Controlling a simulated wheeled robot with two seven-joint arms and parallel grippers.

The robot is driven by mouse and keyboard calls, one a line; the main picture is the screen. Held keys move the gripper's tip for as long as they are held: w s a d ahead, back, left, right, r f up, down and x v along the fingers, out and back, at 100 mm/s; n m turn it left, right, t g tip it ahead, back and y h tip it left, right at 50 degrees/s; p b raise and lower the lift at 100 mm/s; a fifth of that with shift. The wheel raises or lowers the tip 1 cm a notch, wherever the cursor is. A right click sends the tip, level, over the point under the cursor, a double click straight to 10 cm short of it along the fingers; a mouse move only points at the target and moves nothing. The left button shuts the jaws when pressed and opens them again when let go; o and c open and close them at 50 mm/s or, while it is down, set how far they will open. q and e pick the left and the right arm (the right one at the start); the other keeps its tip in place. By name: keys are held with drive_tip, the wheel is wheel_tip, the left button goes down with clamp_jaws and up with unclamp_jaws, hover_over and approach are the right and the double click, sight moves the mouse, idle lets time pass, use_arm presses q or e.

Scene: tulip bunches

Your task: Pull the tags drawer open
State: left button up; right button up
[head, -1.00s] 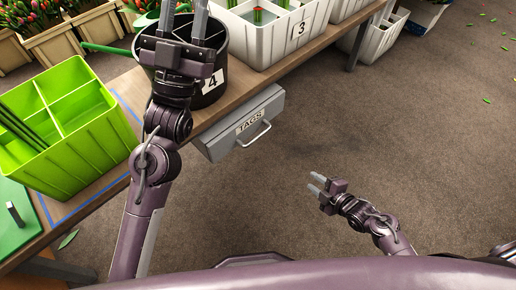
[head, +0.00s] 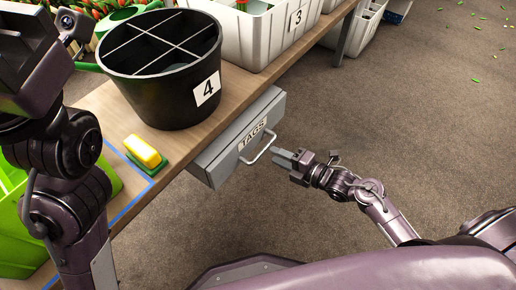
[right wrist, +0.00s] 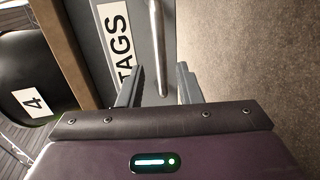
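The grey tags drawer (head: 222,160) hangs under the table edge with a "TAGS" label and a metal bar handle (head: 262,148). It looks closed. My right gripper (head: 282,158) is at the handle, coming from the right. In the right wrist view its two fingers (right wrist: 158,84) are apart, and the handle (right wrist: 158,45) runs into the gap between them, with space on each side. Whether a finger touches it I cannot tell. My left arm fills the left edge of the head view; its gripper fingers are not visible.
A black round bucket marked 4 (head: 160,85) stands on the table (head: 236,88) above the drawer. A white crate marked 3 (head: 262,40) is behind it. A yellow and green sponge (head: 145,153) and a green crate (head: 20,245) are left.

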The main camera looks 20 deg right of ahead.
sight(264, 149)
drive_tip(key=b+x, duration=0.2)
drive_tip(key=x, duration=0.4)
drive_tip(key=shift+c, duration=0.4)
clamp_jaws()
